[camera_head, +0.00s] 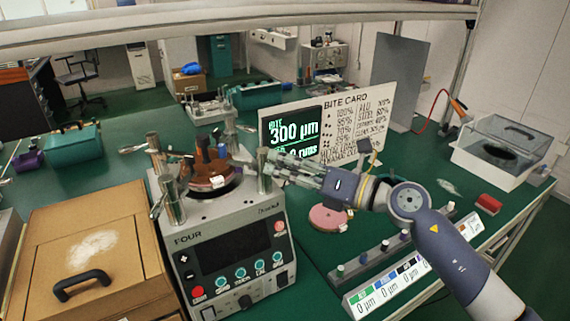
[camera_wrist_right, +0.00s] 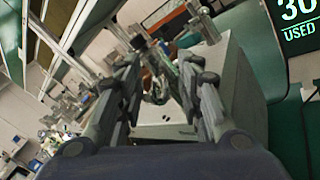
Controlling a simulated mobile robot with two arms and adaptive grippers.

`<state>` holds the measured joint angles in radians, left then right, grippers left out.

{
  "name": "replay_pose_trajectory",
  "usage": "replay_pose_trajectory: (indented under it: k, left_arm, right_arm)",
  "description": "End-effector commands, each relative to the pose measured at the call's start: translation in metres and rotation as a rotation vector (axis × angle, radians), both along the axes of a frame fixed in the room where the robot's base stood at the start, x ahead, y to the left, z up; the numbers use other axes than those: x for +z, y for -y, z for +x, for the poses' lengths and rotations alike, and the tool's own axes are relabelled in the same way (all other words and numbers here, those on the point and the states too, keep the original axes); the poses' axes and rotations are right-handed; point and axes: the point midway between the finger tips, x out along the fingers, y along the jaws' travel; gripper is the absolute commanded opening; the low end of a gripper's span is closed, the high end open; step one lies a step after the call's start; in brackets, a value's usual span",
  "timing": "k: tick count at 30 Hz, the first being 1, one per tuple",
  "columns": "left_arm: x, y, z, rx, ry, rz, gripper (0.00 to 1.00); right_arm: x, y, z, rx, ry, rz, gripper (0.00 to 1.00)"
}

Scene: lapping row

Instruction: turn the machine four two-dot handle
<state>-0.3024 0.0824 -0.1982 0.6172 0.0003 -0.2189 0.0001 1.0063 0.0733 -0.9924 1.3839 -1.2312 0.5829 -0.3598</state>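Machine four (camera_head: 228,232), a grey box marked FOUR with a dark screen and several buttons, stands in the middle of the head view. Several metal posts with lever handles, such as the front left one (camera_head: 172,195), surround its round top plate (camera_head: 212,182). The dots on the handles are too small to read. My right gripper (camera_head: 272,166) reaches in from the right, by the right-hand post (camera_head: 264,172). In the right wrist view its fingers (camera_wrist_right: 160,82) are apart with the machine's top beyond them; I cannot tell whether they touch a handle. My left gripper is out of view.
A readout (camera_head: 292,132) showing 300 µm and a BITE CARD board (camera_head: 358,118) stand behind. A cardboard-coloured box (camera_head: 120,225) with a black handle is at left. A pink disc (camera_head: 327,218) and a labelled rack (camera_head: 385,262) lie at right. Green bench lies between.

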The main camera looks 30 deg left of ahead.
Motion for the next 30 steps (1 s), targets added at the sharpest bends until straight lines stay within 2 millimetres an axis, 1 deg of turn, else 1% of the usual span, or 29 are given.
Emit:
replay_pose_trajectory:
  k: [5,12,15,18,23,30]
  left_arm:
    - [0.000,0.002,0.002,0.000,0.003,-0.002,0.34]
    - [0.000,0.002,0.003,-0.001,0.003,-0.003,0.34]
    - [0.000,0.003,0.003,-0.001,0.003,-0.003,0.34]
    - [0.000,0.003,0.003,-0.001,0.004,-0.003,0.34]
    - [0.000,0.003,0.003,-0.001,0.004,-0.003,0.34]
    - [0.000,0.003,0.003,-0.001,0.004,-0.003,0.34]
  right_arm:
    - [-0.001,0.025,0.000,-0.004,0.000,0.000,0.34]
    - [-0.001,0.076,-0.003,-0.004,-0.001,0.000,0.34]
    - [0.000,0.094,-0.005,-0.003,0.000,0.001,0.34]
    - [0.000,0.107,-0.006,-0.002,-0.002,0.001,0.34]
    - [0.001,0.116,-0.007,0.000,0.000,0.002,0.34]
    - [0.001,0.117,-0.007,0.000,0.000,0.002,0.34]
